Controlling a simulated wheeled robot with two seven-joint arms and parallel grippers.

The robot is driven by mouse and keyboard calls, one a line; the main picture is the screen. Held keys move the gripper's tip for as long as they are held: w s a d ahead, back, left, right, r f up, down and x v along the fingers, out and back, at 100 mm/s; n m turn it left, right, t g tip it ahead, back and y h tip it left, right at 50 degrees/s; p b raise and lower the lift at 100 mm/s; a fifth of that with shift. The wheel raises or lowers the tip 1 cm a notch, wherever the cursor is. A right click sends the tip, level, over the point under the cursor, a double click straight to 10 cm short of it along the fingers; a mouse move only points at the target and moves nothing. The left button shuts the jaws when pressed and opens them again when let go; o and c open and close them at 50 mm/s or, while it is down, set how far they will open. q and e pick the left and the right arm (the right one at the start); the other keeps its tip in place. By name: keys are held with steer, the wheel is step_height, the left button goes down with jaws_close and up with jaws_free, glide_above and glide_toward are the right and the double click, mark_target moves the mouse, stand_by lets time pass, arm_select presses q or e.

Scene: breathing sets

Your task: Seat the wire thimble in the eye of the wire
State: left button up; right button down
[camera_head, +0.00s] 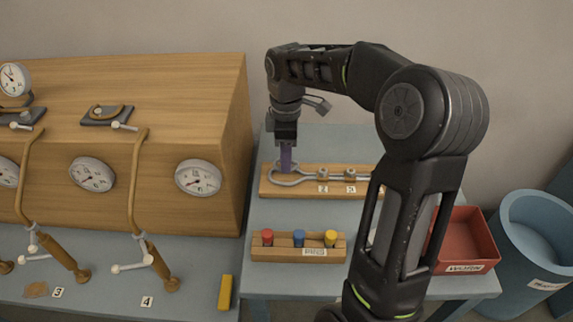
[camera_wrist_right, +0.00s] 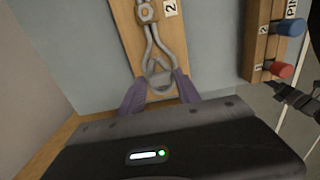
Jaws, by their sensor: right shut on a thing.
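The grey wire (camera_head: 306,178) lies along a wooden board on the blue table, with its eye at the board's left end. In the right wrist view the wire's two strands (camera_wrist_right: 149,48) spread from a clamp into the eye. My right gripper (camera_head: 287,168) points down over the eye. Its purple fingers (camera_wrist_right: 160,84) stand on both sides of the eye's end, shut on a small grey piece that looks like the thimble (camera_wrist_right: 159,79). It sits at the eye's end; whether it is fully seated I cannot tell. My left gripper is out of view.
A wooden rack (camera_head: 284,255) with red, blue and yellow pins stands in front of the board (camera_head: 266,188). A red bin (camera_head: 466,240) and a blue barrel (camera_head: 540,240) are at right. A wooden cabinet with gauges (camera_head: 130,85) rises close at left.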

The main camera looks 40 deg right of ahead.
steer(key=shift+f, duration=1.8)
steer(key=shift+f, duration=0.2)
steer(key=c, duration=0.9)
jaws_free()
steer(key=shift+o, duration=0.2)
steer(key=shift+r, duration=0.1)
step_height(320, 180, up, 12)
steer(key=shift+r, duration=0.15)
steer(key=shift+a, duration=0.1)
